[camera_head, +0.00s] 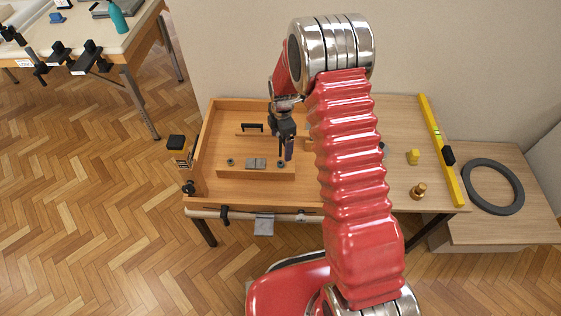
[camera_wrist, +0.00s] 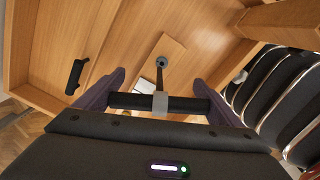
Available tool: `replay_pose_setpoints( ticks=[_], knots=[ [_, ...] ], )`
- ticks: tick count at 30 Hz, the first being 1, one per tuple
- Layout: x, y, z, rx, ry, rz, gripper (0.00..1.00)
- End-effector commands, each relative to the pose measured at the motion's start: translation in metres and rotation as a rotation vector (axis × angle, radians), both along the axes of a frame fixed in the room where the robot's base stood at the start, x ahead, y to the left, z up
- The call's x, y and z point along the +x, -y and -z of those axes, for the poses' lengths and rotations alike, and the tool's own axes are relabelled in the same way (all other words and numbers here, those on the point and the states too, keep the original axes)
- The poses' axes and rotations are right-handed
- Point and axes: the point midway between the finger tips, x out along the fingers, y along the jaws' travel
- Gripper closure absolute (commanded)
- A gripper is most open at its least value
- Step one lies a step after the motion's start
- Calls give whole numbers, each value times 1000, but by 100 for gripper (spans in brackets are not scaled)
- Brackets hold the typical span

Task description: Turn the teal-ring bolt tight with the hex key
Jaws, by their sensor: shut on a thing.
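My gripper (camera_head: 285,148) is over the right end of a low wooden block (camera_head: 206,169). In the wrist view my gripper (camera_wrist: 160,84) has its two purple fingers shut on the ends of the black cross-handle of the hex key (camera_wrist: 130,100). The key's thin dark shaft runs away from a grey hub towards a round bolt head (camera_wrist: 162,61) with a bluish-grey ring. Shaft and bolt overlap there; I cannot tell how deep the tip sits. The same bolt (camera_head: 281,164) shows just under my gripper in the head view. A similar bolt (camera_head: 230,162) is at the block's left end.
A grey metal plate (camera_head: 256,163) lies mid-block. The block is in a walled wooden tray (camera_head: 207,130), with a black handle (camera_head: 252,127) behind. A yellow level (camera_head: 440,150), a yellow piece (camera_head: 413,157) and a brass piece (camera_head: 418,191) are on the right.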

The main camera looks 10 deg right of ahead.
Motion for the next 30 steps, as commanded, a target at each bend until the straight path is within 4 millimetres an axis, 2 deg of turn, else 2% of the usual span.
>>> replay_pose_setpoints(
  ticks=[9,30],
  knots=[
    [0,0,-12,0,0,0,58],
    [0,0,-12,0,0,30,58]
  ],
)
